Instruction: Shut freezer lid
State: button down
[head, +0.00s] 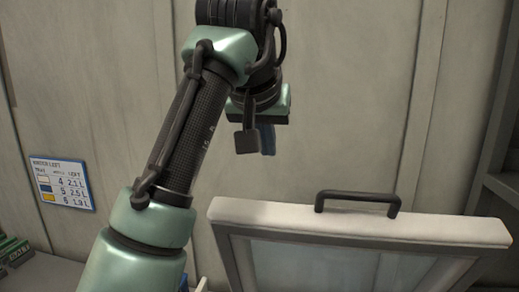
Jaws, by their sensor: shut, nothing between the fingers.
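The freezer lid (275,217) stands raised and tilted at the lower right, with a white edge, a grey frame and a glass pane (320,268). A black bar handle (357,196) sits along its top edge. My gripper (262,143) hangs above and to the left of the handle, pointing down, shut and empty. It appears apart from the lid. The lower part of the lid and the freezer body are out of view.
A panelled wall stands behind, with a small chart (62,183) on the left. Small green boxes (14,250) sit on a surface at the lower left. Dark shelving (497,190) stands at the right edge. The space above the handle looks clear.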

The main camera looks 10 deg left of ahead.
aim_at(263, 199)
jog(key=shift+g, duration=0.3)
jog(key=p+x, duration=0.1)
jog(key=x, duration=0.2)
jog(key=s+p+x, duration=0.1)
jog(key=x, duration=0.1)
jog(key=a+f+p+x, duration=0.1)
jog(key=x, duration=0.2)
jog(key=shift+f, duration=0.35)
jog(key=shift+s+f+p, duration=0.2)
jog(key=shift+s, duration=0.35)
jog(key=shift+s+f+p, duration=0.2)
jog(key=shift+s, duration=0.3)
jog(key=shift+f, duration=0.1)
